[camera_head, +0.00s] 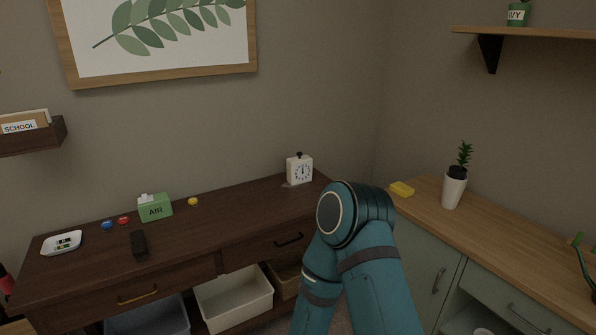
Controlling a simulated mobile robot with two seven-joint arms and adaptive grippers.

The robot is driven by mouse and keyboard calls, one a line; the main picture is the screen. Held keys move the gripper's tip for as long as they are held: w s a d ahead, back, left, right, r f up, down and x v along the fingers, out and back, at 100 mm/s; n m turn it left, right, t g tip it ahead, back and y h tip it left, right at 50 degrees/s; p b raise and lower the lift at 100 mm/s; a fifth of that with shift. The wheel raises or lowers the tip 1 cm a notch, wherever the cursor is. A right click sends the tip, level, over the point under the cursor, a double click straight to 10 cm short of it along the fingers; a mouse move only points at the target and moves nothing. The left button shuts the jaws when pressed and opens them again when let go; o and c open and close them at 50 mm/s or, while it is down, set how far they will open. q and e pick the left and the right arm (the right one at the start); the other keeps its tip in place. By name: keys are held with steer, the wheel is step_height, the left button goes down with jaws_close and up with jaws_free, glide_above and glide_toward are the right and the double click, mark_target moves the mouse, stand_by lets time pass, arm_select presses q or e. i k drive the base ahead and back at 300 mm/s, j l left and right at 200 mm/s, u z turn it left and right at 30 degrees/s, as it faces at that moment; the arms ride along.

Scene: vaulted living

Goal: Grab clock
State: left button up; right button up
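A small white clock (300,170) with a square face and a dark knob on top stands upright near the right end of the dark wooden dresser (225,212). A teal arm of mine, bent at its joint, rises in front of the dresser's right end. The joint is below and to the right of the clock in the picture, and the clock is not covered by it. Neither gripper shows in the view.
A green AIR box (155,208), a dark block (138,243), a white dish (62,243) and small coloured round objects sit left on the dresser. To the right is a wooden counter (495,240) with a potted plant (454,188) and a yellow block (402,189).

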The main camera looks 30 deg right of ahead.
mark_target(294, 166)
steer(key=z, duration=0.55)
steer(key=i+l+z, duration=0.2)
steer(key=i+z, duration=0.3)
steer(key=i+j+z, duration=0.1)
steer(key=i+z, duration=0.4)
steer(key=i, duration=0.15)
